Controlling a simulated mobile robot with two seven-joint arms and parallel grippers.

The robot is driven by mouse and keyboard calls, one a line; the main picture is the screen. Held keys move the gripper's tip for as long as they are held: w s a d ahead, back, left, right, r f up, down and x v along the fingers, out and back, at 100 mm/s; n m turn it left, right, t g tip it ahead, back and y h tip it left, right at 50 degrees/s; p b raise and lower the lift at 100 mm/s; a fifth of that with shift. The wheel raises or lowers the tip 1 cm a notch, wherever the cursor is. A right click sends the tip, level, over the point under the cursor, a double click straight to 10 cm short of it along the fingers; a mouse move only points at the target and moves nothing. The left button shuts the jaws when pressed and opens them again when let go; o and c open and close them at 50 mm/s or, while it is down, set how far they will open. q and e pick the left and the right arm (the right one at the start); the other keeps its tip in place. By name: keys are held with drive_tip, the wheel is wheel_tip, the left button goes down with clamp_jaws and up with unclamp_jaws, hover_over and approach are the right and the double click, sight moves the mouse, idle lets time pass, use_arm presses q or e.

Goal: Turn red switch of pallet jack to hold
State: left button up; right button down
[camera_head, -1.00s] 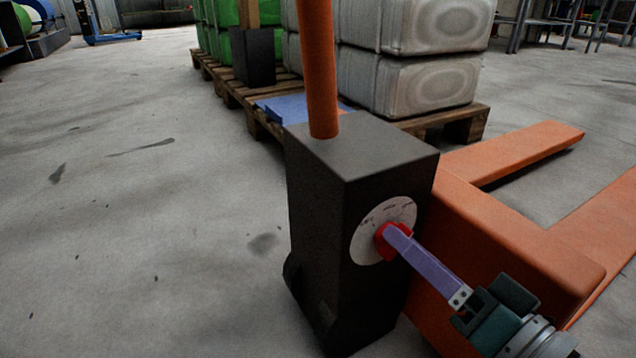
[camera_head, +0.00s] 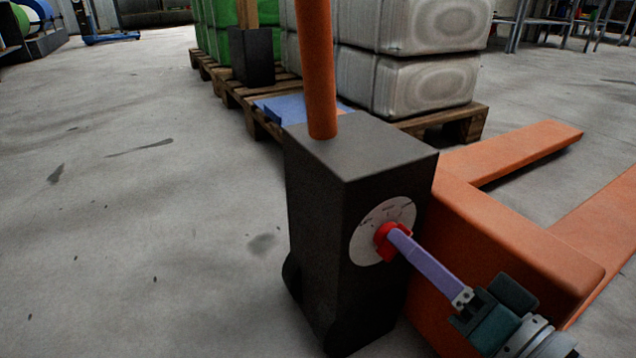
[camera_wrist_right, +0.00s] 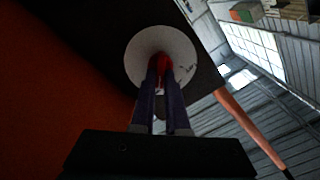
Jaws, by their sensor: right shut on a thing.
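The pallet jack's dark grey housing (camera_head: 335,220) stands at the centre of the head view, with its orange handle (camera_head: 318,70) rising from the top. A round white dial plate (camera_head: 367,247) is on its side face, and the red switch (camera_head: 384,240) sits at the dial's middle. My right gripper (camera_head: 396,237) reaches in from the lower right, its purple fingers shut on the red switch. In the right wrist view the fingers close around the red switch (camera_wrist_right: 162,66) in front of the white dial (camera_wrist_right: 138,58). The dial's lettering is too small to read. My left gripper is not in view.
The jack's orange body and forks (camera_head: 510,245) lie to the right of the housing. Behind it, a wooden pallet (camera_head: 455,122) carries white sacks (camera_head: 425,80) and green sacks (camera_head: 225,55). The concrete floor at left is clear.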

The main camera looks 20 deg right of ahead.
drive_tip(key=n+p, duration=0.1)
drive_tip(key=n, duration=0.1)
drive_tip(key=n+p, duration=0.2)
drive_tip(key=n, duration=0.1)
drive_tip(key=n+p, duration=0.1)
drive_tip(key=n, duration=0.2)
drive_tip(key=shift+a+r+p, duration=0.1)
drive_tip(key=shift+a+p, duration=0.15)
drive_tip(key=shift+p, duration=0.05)
drive_tip(key=shift+n, duration=0.5)
drive_tip(key=c, duration=0.9)
unclamp_jaws()
drive_tip(key=shift+s, duration=0.15)
